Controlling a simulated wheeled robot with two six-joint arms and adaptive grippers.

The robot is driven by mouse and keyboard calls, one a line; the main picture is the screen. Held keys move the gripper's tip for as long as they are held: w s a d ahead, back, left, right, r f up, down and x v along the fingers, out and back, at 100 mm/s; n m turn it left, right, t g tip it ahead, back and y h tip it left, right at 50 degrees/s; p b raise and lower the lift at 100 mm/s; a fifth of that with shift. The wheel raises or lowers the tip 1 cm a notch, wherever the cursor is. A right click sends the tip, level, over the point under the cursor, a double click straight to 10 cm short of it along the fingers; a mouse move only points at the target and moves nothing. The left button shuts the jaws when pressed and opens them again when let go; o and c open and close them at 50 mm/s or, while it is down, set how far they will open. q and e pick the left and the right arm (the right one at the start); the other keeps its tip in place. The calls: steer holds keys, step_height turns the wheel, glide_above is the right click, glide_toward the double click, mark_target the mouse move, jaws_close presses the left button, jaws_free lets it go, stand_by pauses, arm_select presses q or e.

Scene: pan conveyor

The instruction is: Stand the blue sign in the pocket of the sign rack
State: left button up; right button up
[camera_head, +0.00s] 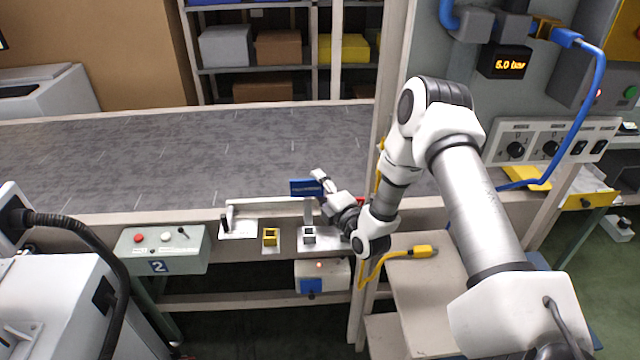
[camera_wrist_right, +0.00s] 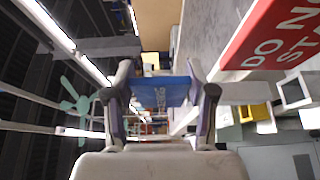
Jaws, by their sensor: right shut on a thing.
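The blue sign (camera_head: 306,187) is a small flat panel with pale lettering, held above the front rail in the head view. My right gripper (camera_head: 322,188) is shut on its right end. In the wrist view the sign (camera_wrist_right: 162,91) lies between the two fingers of the gripper (camera_wrist_right: 160,80). A grey square pocket (camera_head: 308,236) stands on the rail below the sign, with a yellow pocket (camera_head: 270,237) to its left. Both pockets look empty, and the sign is apart from them. A grey upright piece below the sign is partly hidden. My left gripper is out of view.
A red sign (camera_wrist_right: 278,38) with white letters is close to the gripper in the wrist view. A white bar (camera_head: 265,201) runs along the rail behind the pockets. The grey conveyor belt (camera_head: 180,165) behind is bare. A control box (camera_head: 162,250) is at left.

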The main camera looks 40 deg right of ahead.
step_height(320, 180, down, 2)
steer(key=shift+d+f+b, duration=0.1)
steer(key=shift+d+b, duration=0.05)
steer(key=shift+b, duration=0.3)
steer(key=shift+f, duration=0.15)
stand_by(0.7)
steer(key=shift+p, duration=0.3)
stand_by(0.4)
steer(key=shift+f+b, duration=1.45)
steer(key=shift+f, duration=0.85)
steer(key=o, duration=1.3)
steer(key=shift+r, duration=0.1)
